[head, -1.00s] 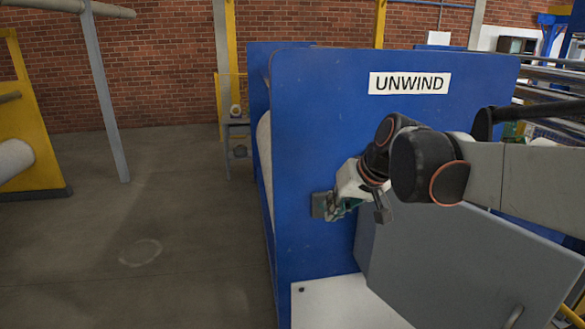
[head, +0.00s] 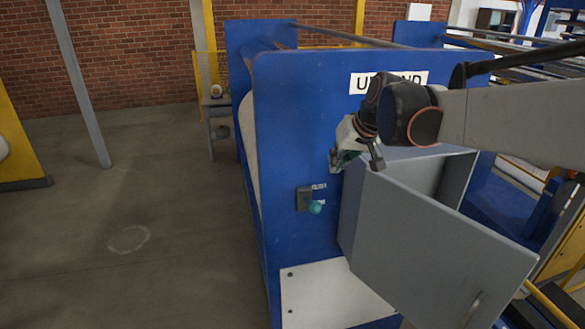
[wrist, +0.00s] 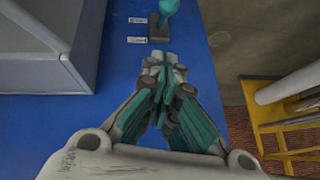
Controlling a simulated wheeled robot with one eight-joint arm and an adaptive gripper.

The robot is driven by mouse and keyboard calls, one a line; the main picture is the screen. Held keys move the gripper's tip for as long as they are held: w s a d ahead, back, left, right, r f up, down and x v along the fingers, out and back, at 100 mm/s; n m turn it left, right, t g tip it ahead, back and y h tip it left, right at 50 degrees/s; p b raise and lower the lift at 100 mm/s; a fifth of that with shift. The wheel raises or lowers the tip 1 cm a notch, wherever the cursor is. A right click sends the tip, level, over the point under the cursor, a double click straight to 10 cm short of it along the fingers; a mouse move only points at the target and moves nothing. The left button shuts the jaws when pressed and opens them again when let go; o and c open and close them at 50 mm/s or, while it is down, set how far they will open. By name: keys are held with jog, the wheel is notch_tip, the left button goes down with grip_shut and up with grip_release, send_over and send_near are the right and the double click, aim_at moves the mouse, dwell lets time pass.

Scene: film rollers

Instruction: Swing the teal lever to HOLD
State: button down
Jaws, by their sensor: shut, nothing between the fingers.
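The teal lever (head: 315,207) sits on a small dark grey mount (head: 304,200) on the blue UNWIND panel (head: 300,130). Its round knob sticks out to the lower right of the mount, near the lower of two small white labels (head: 319,186). The label words are too small to read. My gripper (head: 342,162) is above and right of the lever, apart from it, with its fingers shut and empty. In the wrist view the teal knob (wrist: 168,8) and its mount (wrist: 158,34) lie just beyond my closed fingertips (wrist: 164,62).
A grey cabinet with an open door (head: 430,235) stands close to the right of the lever. A white plate (head: 330,295) is low on the panel. The floor (head: 150,200) to the left is clear, with a yellow frame (head: 20,140) farther left.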

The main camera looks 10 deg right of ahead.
send_over(311, 204)
jog(key=w+d, duration=0.1)
jog(key=d, duration=0.2)
notch_tip(311, 204, down, 8)
notch_tip(311, 204, down, 2)
jog(key=shift+a+f+p, duration=0.15)
jog(key=shift+f+p, duration=0.1)
jog(key=shift+p, duration=0.2)
jog(key=shift+s+a+f, duration=0.1)
jog(key=shift+s+f, duration=0.2)
jog(key=shift+f, duration=0.5)
